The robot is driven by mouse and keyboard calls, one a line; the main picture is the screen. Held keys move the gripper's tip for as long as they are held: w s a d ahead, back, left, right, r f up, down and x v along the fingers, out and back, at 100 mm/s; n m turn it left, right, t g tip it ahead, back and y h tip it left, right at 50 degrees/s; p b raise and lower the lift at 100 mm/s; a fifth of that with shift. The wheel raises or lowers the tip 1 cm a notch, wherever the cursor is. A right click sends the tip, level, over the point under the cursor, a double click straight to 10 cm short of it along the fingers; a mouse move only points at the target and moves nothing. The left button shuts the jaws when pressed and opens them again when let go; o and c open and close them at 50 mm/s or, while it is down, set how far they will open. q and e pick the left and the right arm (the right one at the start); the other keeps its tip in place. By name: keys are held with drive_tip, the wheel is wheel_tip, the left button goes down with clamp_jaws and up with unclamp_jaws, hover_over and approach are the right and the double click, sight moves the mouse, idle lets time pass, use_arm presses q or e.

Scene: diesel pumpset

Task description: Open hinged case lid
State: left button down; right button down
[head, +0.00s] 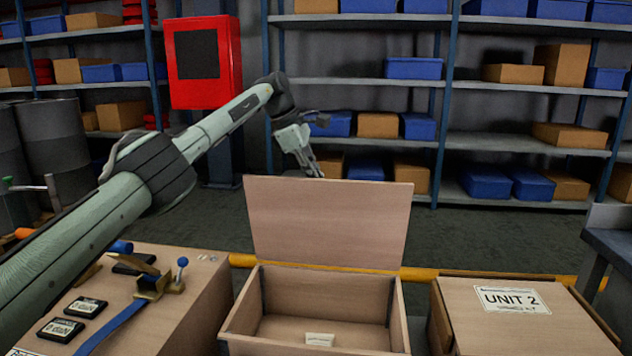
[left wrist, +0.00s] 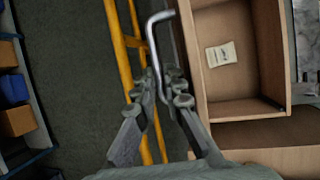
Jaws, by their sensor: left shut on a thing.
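The wooden case (head: 330,333) stands open in the lower middle of the head view. Its lid (head: 328,222) is raised nearly upright at the back edge. Inside lies a small white label or paper (head: 320,339), also visible in the left wrist view (left wrist: 221,54). My left gripper (head: 312,170) is behind the lid's top edge, partly hidden by it. In the left wrist view, my left gripper (left wrist: 162,85) is shut on a bent grey metal rod (left wrist: 152,42) beside the case. Whether the rod joins the lid is unclear. My right gripper is not in view.
A second closed case marked UNIT 2 (head: 525,312) stands at right. A wooden crate (head: 200,290) with a blue strap (head: 115,325) and dark labelled pieces is at left. A yellow rail (head: 425,274) runs behind the cases. Shelves with bins line the back.

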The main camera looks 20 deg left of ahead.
use_arm(q)
drive_tip(key=shift+a+f, duration=0.1)
drive_tip(key=shift+f, duration=0.6)
drive_tip(key=c, duration=1.6)
unclamp_jaws()
drive_tip(key=shift+w+f, duration=0.25)
drive_tip(key=shift+w, duration=0.1)
drive_tip(key=shift+s+r, duration=0.1)
drive_tip(key=shift+r, duration=0.25)
drive_tip(key=v, duration=1.2)
